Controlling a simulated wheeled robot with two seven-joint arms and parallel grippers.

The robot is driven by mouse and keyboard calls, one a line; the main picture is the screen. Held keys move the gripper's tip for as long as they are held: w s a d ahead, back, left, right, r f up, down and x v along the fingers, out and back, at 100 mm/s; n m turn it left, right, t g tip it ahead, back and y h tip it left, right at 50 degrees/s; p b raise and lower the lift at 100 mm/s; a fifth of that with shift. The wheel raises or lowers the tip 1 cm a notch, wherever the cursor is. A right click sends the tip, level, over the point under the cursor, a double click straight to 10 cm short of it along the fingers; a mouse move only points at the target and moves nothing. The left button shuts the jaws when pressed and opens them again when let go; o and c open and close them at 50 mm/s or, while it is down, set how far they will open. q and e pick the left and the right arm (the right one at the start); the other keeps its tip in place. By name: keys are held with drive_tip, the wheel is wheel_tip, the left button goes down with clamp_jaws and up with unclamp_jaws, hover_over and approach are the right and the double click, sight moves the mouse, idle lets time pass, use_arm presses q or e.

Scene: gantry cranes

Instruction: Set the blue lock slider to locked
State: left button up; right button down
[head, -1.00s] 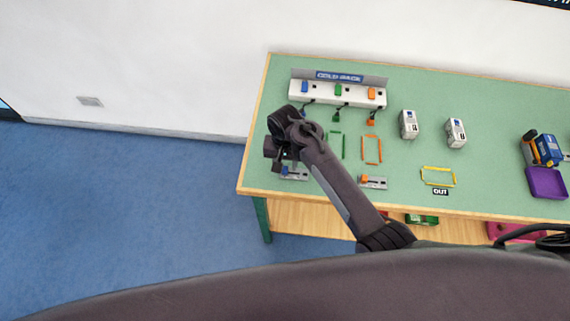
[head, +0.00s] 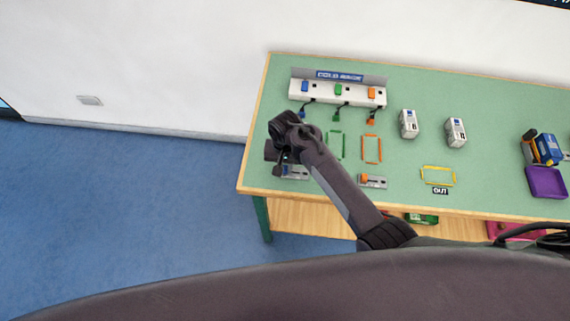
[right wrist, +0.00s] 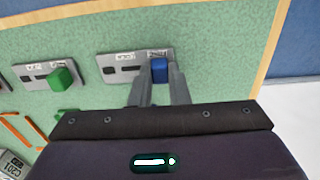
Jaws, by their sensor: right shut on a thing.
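The blue lock slider (right wrist: 160,70) is a blue knob on a small grey plate (right wrist: 124,58) with a dark slot and white labels too small to read. In the right wrist view the knob sits at the right end of the plate. The dark slot shows to its left. My right gripper (right wrist: 159,78) has its two fingers on either side of the knob and is shut on it. In the head view the plate (head: 298,173) lies near the table's front left corner, partly covered by my right gripper (head: 283,168). My left gripper is not in view.
A green slider (right wrist: 61,78) is beside the blue one, and an orange slider (head: 366,178) is farther right. A white rack (head: 325,95) with coloured plugs stands behind. Green (head: 336,145) and orange (head: 372,148) outlines mark the table. Two grey-white boxes (head: 408,124) stand right.

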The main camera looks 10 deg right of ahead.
sight(299, 173)
drive_tip(key=shift+s+d+r+p, duration=0.1)
drive_tip(key=shift+s+d+p, duration=0.05)
drive_tip(key=shift+d+p, duration=0.25)
drive_tip(key=d+p, duration=0.1)
drive_tip(key=s+d+p, duration=0.1)
drive_tip(key=d, duration=0.1)
drive_tip(key=shift+d, duration=0.1)
drive_tip(key=shift+w+d, duration=0.1)
drive_tip(key=c, duration=1.7)
unclamp_jaws()
drive_tip(key=o, duration=0.3)
drive_tip(key=shift+d, duration=0.1)
drive_tip(key=shift+o, duration=0.2)
